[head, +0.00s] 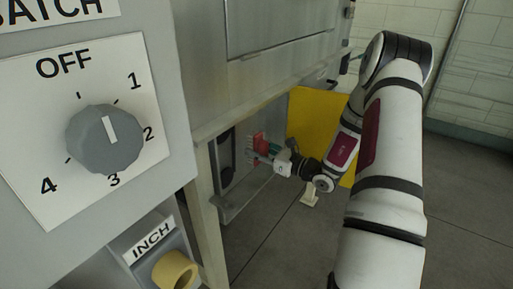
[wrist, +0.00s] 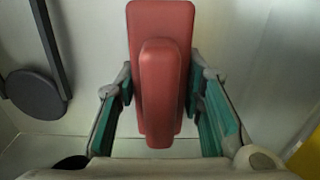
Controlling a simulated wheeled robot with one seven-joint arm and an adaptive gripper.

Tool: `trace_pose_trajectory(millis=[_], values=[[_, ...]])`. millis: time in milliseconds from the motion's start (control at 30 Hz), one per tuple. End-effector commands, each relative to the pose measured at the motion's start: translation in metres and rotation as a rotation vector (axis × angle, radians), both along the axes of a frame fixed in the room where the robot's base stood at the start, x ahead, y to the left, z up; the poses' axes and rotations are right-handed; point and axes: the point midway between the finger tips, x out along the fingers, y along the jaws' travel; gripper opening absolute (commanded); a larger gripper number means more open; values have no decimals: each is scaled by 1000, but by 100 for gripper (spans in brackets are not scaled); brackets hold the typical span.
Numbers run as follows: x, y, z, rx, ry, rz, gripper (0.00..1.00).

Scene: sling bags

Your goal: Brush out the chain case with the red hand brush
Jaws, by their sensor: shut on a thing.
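The red hand brush (wrist: 160,80) is between the fingers of my gripper (wrist: 163,100), which is shut on its handle in the wrist view. Its red back faces the camera, and its bristles are hidden there. In the head view my gripper (head: 268,152) reaches with the brush (head: 260,142) into the open chain case (head: 236,208), a grey box in the lower side of the machine. Inside the case, a dark wheel (wrist: 35,94) and a dark bar stand left of the brush. I cannot tell whether the bristles touch the case.
A yellow panel (head: 318,118) stands beside the case opening, just behind my arm. A control panel with a grey knob (head: 104,139) and a yellow inch button (head: 174,270) fills the left. Grey floor (head: 290,245) lies open below the arm.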

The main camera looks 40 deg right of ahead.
Motion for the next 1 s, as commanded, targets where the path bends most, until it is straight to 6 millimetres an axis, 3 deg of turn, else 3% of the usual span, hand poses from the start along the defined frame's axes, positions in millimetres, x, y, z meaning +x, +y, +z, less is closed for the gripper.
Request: trace_pose_trajectory(millis=[600, 1000], values=[[2, 0, -36, -1, 0, -1, 5], [-1, -1, -36, -2, -1, -1, 5]])
